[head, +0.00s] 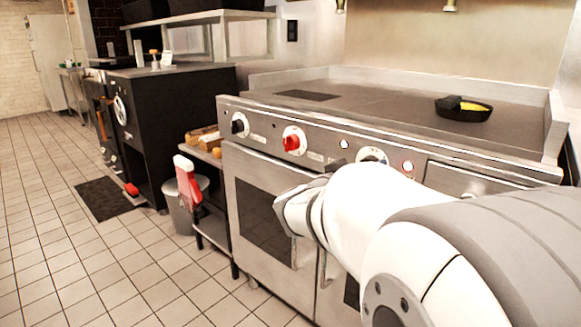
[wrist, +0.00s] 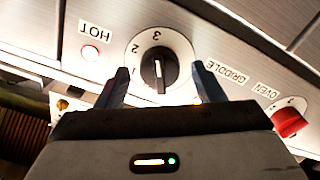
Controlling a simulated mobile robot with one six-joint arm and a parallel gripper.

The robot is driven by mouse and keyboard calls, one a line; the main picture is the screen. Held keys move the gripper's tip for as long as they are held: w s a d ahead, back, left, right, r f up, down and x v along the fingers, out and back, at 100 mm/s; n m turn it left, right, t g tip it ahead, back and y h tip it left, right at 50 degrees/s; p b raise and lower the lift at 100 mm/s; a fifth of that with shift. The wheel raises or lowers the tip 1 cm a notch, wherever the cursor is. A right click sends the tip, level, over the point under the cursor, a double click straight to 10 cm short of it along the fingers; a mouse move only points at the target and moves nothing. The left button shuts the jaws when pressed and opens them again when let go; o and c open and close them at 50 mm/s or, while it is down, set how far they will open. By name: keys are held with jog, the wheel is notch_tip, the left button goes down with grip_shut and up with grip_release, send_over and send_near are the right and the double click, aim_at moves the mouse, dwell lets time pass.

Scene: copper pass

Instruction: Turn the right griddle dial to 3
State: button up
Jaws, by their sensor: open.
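The griddle dial (wrist: 158,70) is a black knob on a round white plate, beside the label GRIDDLE. The wrist view looks turned over, with 3 at the plate's top, 2 at upper left and 1 at left. A pale line on the knob seems to run toward the picture's bottom, away from 3. My gripper (wrist: 161,84) is open, with one dark finger on each side of the knob; contact cannot be told. In the head view, my arm hides most of this dial (head: 372,153).
A red oven knob (wrist: 288,123) is beside the dial, also seen in the head view (head: 294,141). A black knob (head: 239,126) is farther left. A lit HOT lamp (wrist: 90,53) is on the panel. A black pan (head: 463,109) with yellow food stands on the griddle top (head: 380,104).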

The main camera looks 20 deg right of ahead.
jog(key=p+v, duration=0.1)
jog(key=v, duration=0.6)
jog(key=shift+a+p, duration=0.2)
jog(key=shift+p, duration=0.1)
jog(key=shift+s, duration=0.1)
